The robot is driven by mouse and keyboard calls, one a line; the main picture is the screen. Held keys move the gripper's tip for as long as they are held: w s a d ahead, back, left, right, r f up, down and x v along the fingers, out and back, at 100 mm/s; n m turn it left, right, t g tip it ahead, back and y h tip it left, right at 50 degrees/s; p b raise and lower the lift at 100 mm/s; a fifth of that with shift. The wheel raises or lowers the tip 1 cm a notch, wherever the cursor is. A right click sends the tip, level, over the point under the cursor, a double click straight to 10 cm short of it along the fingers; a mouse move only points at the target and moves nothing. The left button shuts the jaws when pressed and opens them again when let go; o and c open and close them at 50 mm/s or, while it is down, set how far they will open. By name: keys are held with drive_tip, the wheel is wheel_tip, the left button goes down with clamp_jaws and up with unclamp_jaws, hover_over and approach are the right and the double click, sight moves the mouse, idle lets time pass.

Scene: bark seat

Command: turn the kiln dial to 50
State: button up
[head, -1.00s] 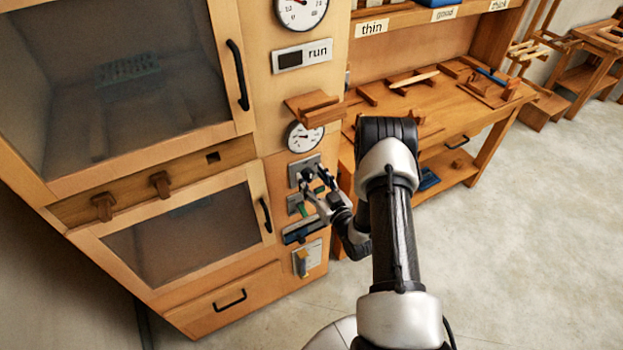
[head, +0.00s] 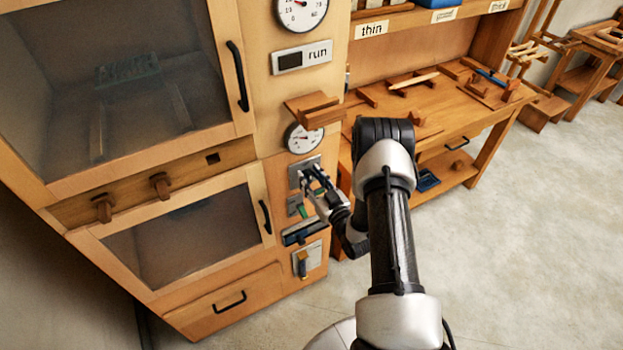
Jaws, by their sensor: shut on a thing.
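The kiln (head: 165,215) is a tall wooden cabinet with dark glass doors on the left. Its control column has a grey plate (head: 296,170) below the lower round gauge (head: 303,139). My gripper (head: 311,173) is at this plate, with its fingers closed together on the small dial there. The fingers hide the dial, so its marks and setting cannot be read. The upper gauge (head: 300,12) is cut by the top edge of the picture. The lower gauge's needle is too small to read.
A wooden ledge (head: 314,108) juts out above the lower gauge. Below my gripper are a dark blue bar (head: 302,233) and a plate with a yellow lever (head: 302,263). A workbench (head: 450,110) stands to the right. The floor (head: 530,240) at right is clear.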

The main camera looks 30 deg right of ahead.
drive_tip(key=shift+m, duration=0.3)
drive_tip(key=m+b, duration=0.1)
drive_tip(key=m, duration=0.6)
drive_tip(key=f+m+b, duration=0.1)
drive_tip(key=m+b, duration=0.1)
drive_tip(key=m, duration=0.6)
drive_tip(key=d+m+b, duration=0.1)
drive_tip(key=m, duration=0.7)
drive_tip(key=shift+f+b, duration=0.35)
drive_tip(key=shift+b, duration=0.05)
idle(0.3)
drive_tip(key=o, duration=0.9)
drive_tip(key=shift+o, duration=0.2)
